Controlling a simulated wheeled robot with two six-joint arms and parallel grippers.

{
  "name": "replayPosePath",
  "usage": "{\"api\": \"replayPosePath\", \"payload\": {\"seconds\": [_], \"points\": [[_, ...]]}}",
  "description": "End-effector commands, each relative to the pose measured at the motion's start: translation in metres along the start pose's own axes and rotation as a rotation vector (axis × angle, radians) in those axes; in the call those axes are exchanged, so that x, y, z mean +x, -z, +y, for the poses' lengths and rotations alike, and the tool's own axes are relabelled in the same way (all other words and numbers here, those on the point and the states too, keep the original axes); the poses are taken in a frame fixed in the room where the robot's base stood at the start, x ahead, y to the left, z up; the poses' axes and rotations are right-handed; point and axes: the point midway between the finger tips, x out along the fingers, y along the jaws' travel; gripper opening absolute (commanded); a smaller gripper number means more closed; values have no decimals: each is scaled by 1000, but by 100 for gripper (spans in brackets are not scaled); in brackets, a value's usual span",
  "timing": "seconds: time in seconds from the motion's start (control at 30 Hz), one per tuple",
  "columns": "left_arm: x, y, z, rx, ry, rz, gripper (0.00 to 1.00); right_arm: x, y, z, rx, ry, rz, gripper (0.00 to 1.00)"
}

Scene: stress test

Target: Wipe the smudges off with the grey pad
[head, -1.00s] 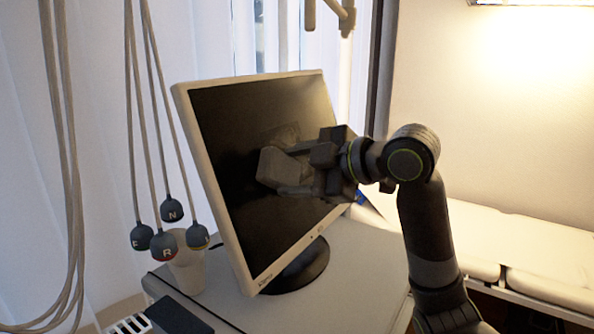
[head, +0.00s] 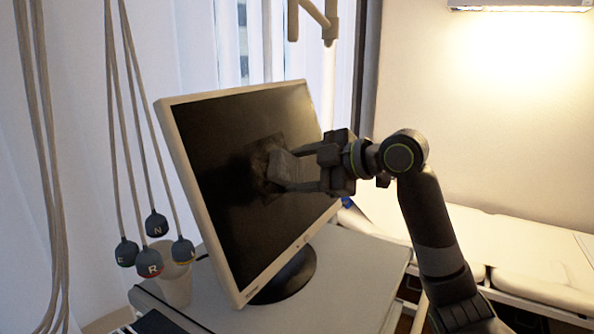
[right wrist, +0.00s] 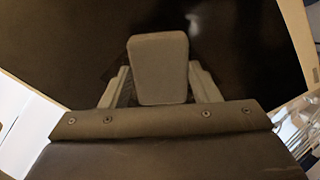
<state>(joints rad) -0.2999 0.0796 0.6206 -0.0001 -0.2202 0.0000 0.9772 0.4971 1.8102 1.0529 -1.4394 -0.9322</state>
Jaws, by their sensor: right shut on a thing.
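A monitor (head: 215,140) with a pale frame and a dark screen stands tilted on a round black base. My right gripper (head: 303,170) is shut on the grey pad (head: 288,166) in front of the middle of the screen. The right wrist view shows the pad (right wrist: 158,68) upright between the two fingers, with the dark screen (right wrist: 240,50) behind it. Whether the pad touches the screen I cannot tell. A dark blurred patch surrounds the pad on the screen; smudge or reflection is unclear. My left gripper is not in view.
The monitor stands on a light cabinet top (head: 345,265). Hanging cables end in grey lettered bulbs (head: 157,226) left of the monitor, by a pale cup (head: 174,287). A padded bench (head: 520,250) lies at the right. Free room is on the cabinet top right of the base.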

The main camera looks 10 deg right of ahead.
Motion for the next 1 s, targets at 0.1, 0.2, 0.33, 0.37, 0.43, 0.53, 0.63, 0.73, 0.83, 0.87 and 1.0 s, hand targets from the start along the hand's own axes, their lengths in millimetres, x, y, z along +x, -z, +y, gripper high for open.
{"api": "replayPosePath", "payload": {"seconds": [0.1,0.2,0.33,0.37,0.43,0.53,0.63,0.73,0.83,0.87,1.0], "points": [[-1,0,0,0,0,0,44,0,-2,2,1,0,0,37],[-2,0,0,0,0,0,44,0,-7,6,1,0,-2,37],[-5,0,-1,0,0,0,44,1,-16,14,2,0,-2,37],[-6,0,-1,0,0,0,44,1,-18,15,2,0,-2,37],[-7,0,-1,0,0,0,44,2,-23,19,2,0,-3,37],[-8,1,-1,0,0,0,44,2,-28,23,2,0,-2,37],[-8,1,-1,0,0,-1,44,2,-30,24,0,-1,0,37],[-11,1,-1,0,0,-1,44,0,-30,25,0,0,0,37],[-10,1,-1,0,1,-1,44,1,-27,22,0,0,1,37],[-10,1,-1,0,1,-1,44,2,-26,20,0,0,1,37],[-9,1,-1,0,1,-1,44,2,-16,12,-1,1,3,37]]}}
